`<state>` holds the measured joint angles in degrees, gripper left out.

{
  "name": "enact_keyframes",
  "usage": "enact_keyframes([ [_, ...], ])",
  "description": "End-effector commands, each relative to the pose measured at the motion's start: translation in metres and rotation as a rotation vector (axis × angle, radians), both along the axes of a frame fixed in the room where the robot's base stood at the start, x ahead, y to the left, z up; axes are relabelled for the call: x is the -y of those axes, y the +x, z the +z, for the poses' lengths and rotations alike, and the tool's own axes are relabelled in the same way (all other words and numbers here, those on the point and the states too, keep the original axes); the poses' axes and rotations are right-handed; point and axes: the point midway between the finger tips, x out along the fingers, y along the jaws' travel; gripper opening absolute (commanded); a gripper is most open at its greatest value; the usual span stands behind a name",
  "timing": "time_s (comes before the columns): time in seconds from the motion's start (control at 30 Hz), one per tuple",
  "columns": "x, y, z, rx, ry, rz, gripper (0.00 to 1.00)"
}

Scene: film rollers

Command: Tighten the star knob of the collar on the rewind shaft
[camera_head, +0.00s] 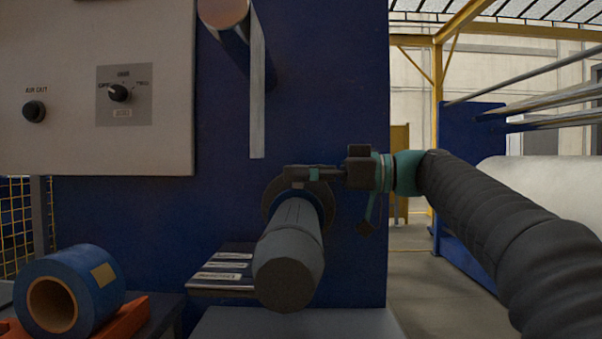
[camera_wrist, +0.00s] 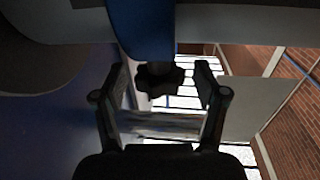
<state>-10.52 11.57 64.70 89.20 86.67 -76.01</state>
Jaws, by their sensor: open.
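The rewind shaft (camera_head: 298,225) is a thick grey cylinder that sticks out from the blue machine wall toward me. A dark round flange or collar (camera_head: 331,200) shows behind it. My gripper (camera_head: 292,176) reaches in from the right, just above the shaft. In the wrist view the black star knob (camera_wrist: 158,79) sits below a blue part (camera_wrist: 142,25) that looks like the collar. My gripper (camera_wrist: 161,70) is open, with one finger on each side of the knob and a gap visible on both sides. The knob cannot be made out in the head view.
A metal roller (camera_head: 224,22) with a hanging strip (camera_head: 257,95) is above the shaft. A dark shelf with labels (camera_head: 222,270) is at its lower left. A blue roll (camera_head: 85,290) lies on an orange holder (camera_head: 125,320). A control panel (camera_head: 95,150) is on the left.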

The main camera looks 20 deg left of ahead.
Motion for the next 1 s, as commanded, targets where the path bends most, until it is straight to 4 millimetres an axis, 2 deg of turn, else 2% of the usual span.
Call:
enact_keyframes([
  [0.03, 0.0001, 0.0, -0.0001, 0.0, 0.0, 0.0, 0.67],
  [0.2, 0.0002, 0.0, -0.0001, 0.0, 0.0, 0.0, 0.24],
  [0.27, 0.0002, 0.0, -0.0001, 0.0, 0.0, 0.0, 0.11],
  [0.67, 0.0003, -0.0011, -0.0036, -0.001, -0.001, -0.059, 0.11],
  [1.0, 0.0002, -0.0038, -0.0057, -0.007, 0.0, -0.307, 0.11],
])
